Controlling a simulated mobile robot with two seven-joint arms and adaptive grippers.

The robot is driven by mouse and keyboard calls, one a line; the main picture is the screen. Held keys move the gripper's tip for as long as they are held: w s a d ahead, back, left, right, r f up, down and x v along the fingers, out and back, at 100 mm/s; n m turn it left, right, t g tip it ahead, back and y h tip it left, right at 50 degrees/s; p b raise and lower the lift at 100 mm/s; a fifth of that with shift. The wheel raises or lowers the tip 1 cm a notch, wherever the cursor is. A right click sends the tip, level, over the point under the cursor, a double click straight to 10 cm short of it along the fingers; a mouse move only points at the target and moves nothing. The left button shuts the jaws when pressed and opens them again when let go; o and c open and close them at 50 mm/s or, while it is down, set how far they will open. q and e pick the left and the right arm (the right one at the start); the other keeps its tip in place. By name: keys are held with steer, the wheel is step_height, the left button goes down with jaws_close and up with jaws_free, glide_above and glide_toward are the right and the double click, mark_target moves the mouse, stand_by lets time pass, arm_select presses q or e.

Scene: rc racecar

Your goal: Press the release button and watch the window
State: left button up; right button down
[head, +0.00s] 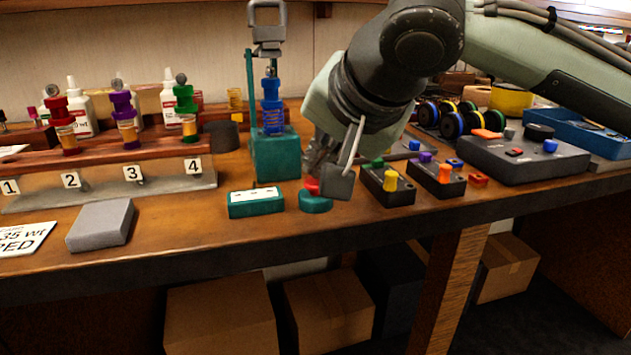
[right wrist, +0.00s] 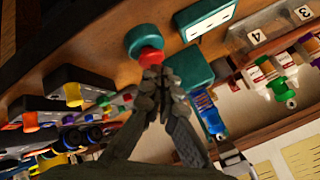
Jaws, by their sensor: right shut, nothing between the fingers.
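The release button is a red cap (head: 312,186) on a round teal base (head: 316,203) near the front edge of the bench. My right gripper (head: 325,178) is shut and empty, its fingertips right at the red cap. In the right wrist view the closed fingertips (right wrist: 152,76) meet the edge of the red cap (right wrist: 150,57); I cannot tell whether it is pressed down. The window (head: 256,196) is a white panel with small dark marks on a teal box left of the button. It also shows in the right wrist view (right wrist: 208,20). My left gripper is out of view.
A teal stand (head: 275,155) holding a blue spring damper rises behind the button. Small switch boxes (head: 388,187) stand close on the right. A grey block (head: 100,225) and a numbered rack (head: 110,189) with coloured dampers are on the left.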

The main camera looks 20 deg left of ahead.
steer(key=shift+f+b, duration=0.35)
steer(key=shift+f, duration=0.25)
stand_by(0.7)
steer(key=shift+r, duration=0.1)
steer(key=shift+r+p, duration=0.95)
step_height(320, 180, up, 5)
steer(key=p, duration=0.4)
steer(key=shift+p, duration=0.3)
stand_by(0.5)
